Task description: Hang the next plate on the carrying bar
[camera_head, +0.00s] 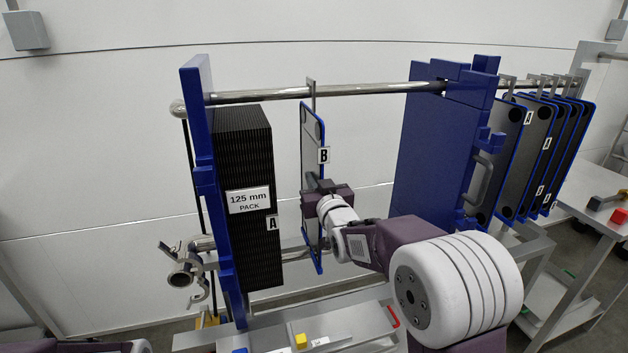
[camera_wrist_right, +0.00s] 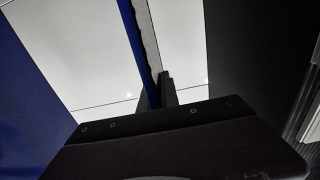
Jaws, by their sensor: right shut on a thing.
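The plate marked B (camera_head: 311,140) is upright, thin and grey with a blue edge, in the gap between the black pack and the blue pressure plate. Its top hanger meets the carrying bar (camera_head: 370,88); I cannot tell whether its weight rests there. My right gripper (camera_head: 322,192) is shut on this plate at its near edge. In the right wrist view the plate's edge (camera_wrist_right: 140,45) runs up from between the fingers. The black pack (camera_head: 245,150), labelled 125 mm and A, stands to its left, apart from it. My left gripper is out of view.
The blue fixed end plate (camera_head: 197,85) is left of the pack. The thick blue pressure plate (camera_head: 432,150) with a handle stands right of the gap. Several more plates (camera_head: 540,140) hang further right. A bench (camera_head: 600,200) holds small coloured items. A grey tray edge (camera_head: 345,320) lies below.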

